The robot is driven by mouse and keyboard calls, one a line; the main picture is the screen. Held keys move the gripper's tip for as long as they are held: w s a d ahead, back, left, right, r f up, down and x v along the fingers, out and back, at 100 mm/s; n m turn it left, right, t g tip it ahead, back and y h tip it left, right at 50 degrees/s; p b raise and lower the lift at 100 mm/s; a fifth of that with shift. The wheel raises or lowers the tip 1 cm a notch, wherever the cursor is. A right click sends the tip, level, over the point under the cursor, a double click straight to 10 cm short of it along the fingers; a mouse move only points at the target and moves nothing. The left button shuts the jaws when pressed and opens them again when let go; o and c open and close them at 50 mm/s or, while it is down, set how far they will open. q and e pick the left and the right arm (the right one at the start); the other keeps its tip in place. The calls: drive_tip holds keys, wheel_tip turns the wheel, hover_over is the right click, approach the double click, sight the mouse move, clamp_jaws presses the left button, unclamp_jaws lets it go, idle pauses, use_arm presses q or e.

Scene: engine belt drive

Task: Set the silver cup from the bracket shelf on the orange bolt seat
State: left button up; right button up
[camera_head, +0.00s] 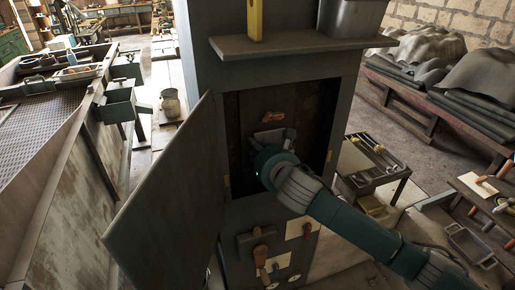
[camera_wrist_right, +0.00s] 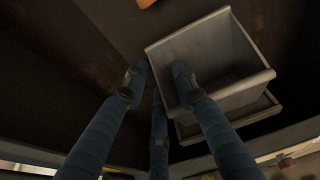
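The silver cup (camera_wrist_right: 205,47) is a grey, square, open-topped box in the right wrist view. It is at a small shelf (camera_wrist_right: 262,113) inside the dark cabinet; whether it rests on it is unclear. My right gripper (camera_wrist_right: 157,75) is at its left wall, one finger inside the cup and the other two outside. I cannot tell whether they press the wall. In the head view my right gripper (camera_head: 266,152) reaches into the cabinet and mostly hides the cup (camera_head: 264,138). An orange part (camera_head: 279,117) above may be the bolt seat; it also shows in the wrist view (camera_wrist_right: 147,3). My left gripper is out of view.
The cabinet door (camera_head: 170,185) stands open to the left. Handles and plates (camera_head: 262,250) are on the front below. The cabinet's side walls are close around my arm.

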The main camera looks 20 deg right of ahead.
drive_tip(key=shift+s+r, duration=0.3)
drive_tip(key=shift+s, duration=0.05)
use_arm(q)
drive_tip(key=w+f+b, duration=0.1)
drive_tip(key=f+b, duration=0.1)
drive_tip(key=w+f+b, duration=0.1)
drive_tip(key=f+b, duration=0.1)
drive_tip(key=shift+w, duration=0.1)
use_arm(e)
drive_tip(key=v, duration=1.1)
drive_tip(key=shift+s, duration=0.2)
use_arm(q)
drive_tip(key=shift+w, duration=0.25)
use_arm(e)
drive_tip(key=shift+r, duration=0.2)
